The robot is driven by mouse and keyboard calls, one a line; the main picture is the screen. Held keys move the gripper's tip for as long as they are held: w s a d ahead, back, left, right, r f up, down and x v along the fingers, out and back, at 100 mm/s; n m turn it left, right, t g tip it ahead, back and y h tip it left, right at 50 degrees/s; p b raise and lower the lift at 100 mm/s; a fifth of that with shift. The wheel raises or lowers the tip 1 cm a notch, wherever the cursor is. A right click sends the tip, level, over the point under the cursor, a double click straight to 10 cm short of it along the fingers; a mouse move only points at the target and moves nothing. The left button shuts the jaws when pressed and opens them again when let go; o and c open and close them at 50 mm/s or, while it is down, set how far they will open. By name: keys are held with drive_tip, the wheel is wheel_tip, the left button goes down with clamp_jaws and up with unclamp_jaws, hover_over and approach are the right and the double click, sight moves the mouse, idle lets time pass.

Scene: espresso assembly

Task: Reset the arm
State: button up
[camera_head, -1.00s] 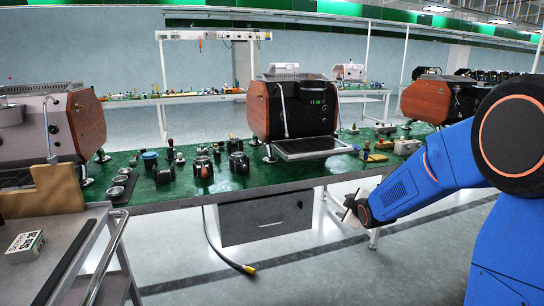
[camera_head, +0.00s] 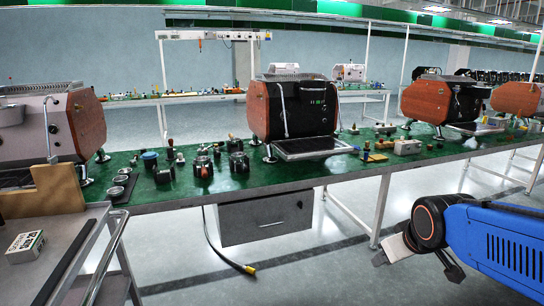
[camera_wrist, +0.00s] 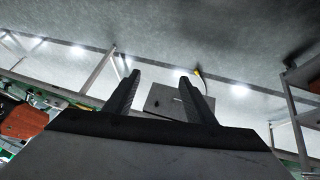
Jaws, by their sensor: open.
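My blue arm reaches in from the right edge in the head view, low and in front of the bench. My gripper is at its end beside the bench leg, small and partly turned away there. In the wrist view my gripper (camera_wrist: 158,88) has its two dark fingers well apart, with nothing between them. It is open and empty. Past the fingers the wrist view shows the grey floor, a grey drawer box and bench legs.
The green-topped bench (camera_head: 240,195) carries espresso machines (camera_head: 290,115) and several small parts. A grey drawer box (camera_head: 265,215) hangs under it, with a hose (camera_head: 225,255) beside it. A cart (camera_head: 60,255) with a small box (camera_head: 25,246) stands at left. The floor between cart and arm is clear.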

drive_tip(key=s+f+m+g, duration=0.1)
drive_tip(key=s+m+g, duration=0.1)
drive_tip(key=s, duration=1.3)
drive_tip(key=shift+s+a+f+m, duration=0.3)
drive_tip(key=shift+a+f+m, duration=0.1)
drive_tip(key=shift+m, duration=0.3)
idle(1.3)
